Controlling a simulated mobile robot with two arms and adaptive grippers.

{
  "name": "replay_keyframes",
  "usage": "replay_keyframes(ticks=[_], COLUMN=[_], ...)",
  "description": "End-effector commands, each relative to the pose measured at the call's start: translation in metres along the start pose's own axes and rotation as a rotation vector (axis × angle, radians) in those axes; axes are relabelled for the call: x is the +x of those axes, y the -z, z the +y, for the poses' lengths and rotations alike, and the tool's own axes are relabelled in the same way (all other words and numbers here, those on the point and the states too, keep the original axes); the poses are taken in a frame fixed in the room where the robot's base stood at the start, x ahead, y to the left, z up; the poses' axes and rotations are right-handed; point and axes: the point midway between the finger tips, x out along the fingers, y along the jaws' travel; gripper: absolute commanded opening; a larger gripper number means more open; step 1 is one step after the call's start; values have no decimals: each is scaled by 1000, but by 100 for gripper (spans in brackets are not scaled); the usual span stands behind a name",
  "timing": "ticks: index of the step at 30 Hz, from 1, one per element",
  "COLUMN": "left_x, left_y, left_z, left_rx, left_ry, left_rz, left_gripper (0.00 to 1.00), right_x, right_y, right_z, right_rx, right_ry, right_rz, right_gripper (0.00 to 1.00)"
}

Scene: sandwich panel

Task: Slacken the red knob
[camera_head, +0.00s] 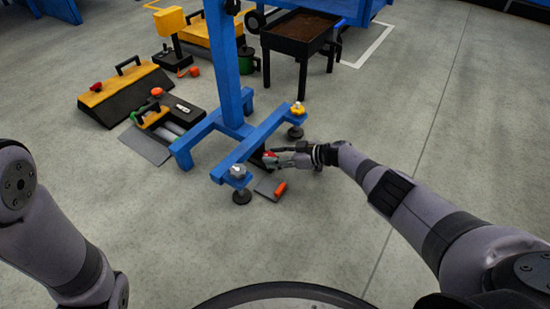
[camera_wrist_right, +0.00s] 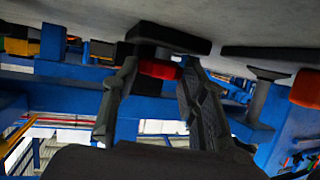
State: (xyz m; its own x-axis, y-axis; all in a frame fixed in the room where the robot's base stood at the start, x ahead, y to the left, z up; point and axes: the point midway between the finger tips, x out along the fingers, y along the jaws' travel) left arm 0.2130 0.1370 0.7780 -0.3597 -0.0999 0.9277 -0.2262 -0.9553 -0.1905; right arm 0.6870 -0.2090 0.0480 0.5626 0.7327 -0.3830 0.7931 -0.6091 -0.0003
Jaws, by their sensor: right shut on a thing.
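The red knob (camera_head: 269,154) is low beside the front beam of the blue stand (camera_head: 262,139). My right gripper (camera_head: 274,159) reaches it from the right, near the floor. In the right wrist view the red knob (camera_wrist_right: 159,69) sits between the two dark fingers of my right gripper (camera_wrist_right: 158,80), against a black block (camera_wrist_right: 166,38). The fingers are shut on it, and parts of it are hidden. My left arm enters at the left, but its gripper is not in view.
A small plate with an orange-red handle (camera_head: 280,189) lies just in front of the beam. Levelling feet (camera_head: 242,197) stand under the beam's ends. A black tray table (camera_head: 299,33) and yellow-black blocks (camera_head: 126,92) stand behind. The floor on the right is clear.

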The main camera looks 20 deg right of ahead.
Motion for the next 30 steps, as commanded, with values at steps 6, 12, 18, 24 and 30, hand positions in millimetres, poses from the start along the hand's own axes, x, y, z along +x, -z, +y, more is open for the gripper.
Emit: replay_keyframes(ticks=[6, 12, 18, 24, 30], left_x=[-3, -4, -4, -4, -4], left_y=[2, 2, 2, 2, 2], left_z=[1, 1, 1, 1, 1], left_rx=[0, 0, 0, 0, 0], left_ry=[-1, -1, -1, -1, -1], left_rz=[2, 3, 3, 3, 4], left_gripper=[40, 40, 40, 40, 40], right_x=[1, 0, 0, 0, 0], right_y=[0, 0, 0, 0, 0], right_z=[-1, -1, -2, -2, -2], right_rx=[-9, -14, -15, -15, -15], right_ry=[27, 38, 42, 43, 42], right_rz=[0, 0, 0, 0, 0], right_gripper=[12, 12, 12, 12, 50])
